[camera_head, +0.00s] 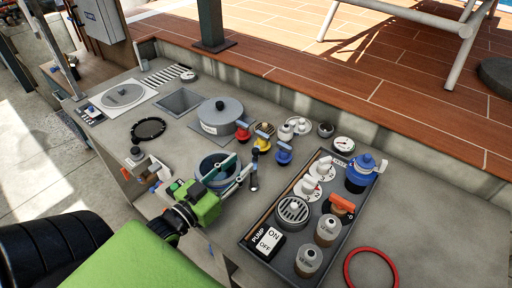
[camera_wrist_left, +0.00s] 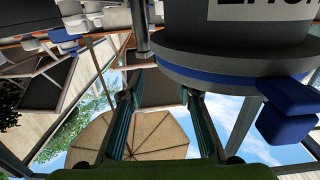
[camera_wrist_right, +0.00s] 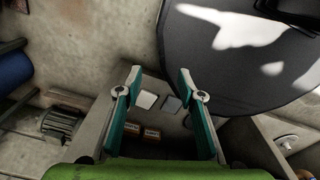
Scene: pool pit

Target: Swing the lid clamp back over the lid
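A round grey pot with a blue rim (camera_head: 211,165) stands near the front edge of the counter. In the left wrist view it is the large grey body with a blue band (camera_wrist_left: 235,75) and a blue lug. A thin post with a dark knob (camera_head: 254,182) stands right of the pot and may belong to the lid clamp; a grey rod (camera_wrist_left: 141,30) shows beyond the left fingertips. My left gripper (camera_head: 228,174) reaches across the pot, fingers apart. Its contact with the clamp is unclear. My right gripper (camera_wrist_right: 157,77) is open and empty, outside the head view.
A grey lidded cylinder (camera_head: 221,112) stands behind the pot. Coloured valves (camera_head: 262,137) crowd its right side. A dark pump panel (camera_head: 270,213) with knobs lies to the right. A square opening (camera_head: 180,101) is at the back left. A red ring (camera_head: 371,268) lies at the front right.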

